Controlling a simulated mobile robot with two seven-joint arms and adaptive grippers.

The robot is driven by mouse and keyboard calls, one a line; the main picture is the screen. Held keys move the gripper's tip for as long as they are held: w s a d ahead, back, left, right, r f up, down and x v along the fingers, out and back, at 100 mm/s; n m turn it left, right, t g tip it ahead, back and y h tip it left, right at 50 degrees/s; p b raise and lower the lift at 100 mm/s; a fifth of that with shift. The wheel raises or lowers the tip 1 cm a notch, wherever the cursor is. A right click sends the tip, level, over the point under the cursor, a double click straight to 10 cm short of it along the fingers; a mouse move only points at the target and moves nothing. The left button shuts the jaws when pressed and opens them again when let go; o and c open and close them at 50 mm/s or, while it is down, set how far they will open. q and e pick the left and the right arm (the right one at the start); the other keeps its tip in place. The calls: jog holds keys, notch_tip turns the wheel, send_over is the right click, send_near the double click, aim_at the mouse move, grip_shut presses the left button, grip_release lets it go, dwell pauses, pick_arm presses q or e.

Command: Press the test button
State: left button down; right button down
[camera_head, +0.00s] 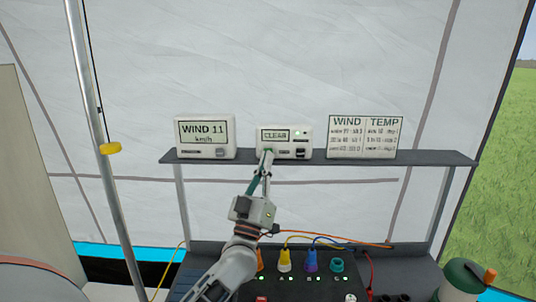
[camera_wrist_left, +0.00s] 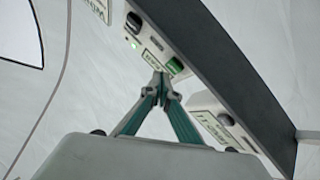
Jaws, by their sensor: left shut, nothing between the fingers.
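The middle white device (camera_head: 284,136) stands on the grey shelf, with a screen reading CLEAR and a small green light. In the left wrist view the device (camera_wrist_left: 138,49) shows from below and tilted. A green button (camera_wrist_left: 175,66) is on its face, beside a small label that I cannot read clearly. My left gripper (camera_head: 267,153) is shut and empty, its tips at the lower left of the device. In the left wrist view its tips (camera_wrist_left: 160,77) are close to the green button; I cannot tell whether they touch. My right gripper is not in view.
The shelf (camera_head: 440,157) also holds a wind display (camera_head: 205,134) at left and a WIND/TEMP board (camera_head: 365,136) at right. Below are a dark panel with coloured plugs (camera_head: 284,261) and cables, and a green canister (camera_head: 462,278). A pole (camera_head: 105,150) stands at left.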

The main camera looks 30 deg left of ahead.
pick_arm(q)
jog(key=shift+w, duration=0.15)
jog(key=shift+w+a, duration=0.2)
jog(key=shift+w, duration=0.05)
jog(key=shift+w+a, duration=0.25)
jog(key=shift+w, duration=0.15)
dwell(0.9)
jog(key=shift+s, duration=0.1)
jog(key=shift+s+d+p, duration=0.45)
jog(key=shift+s+p, duration=0.25)
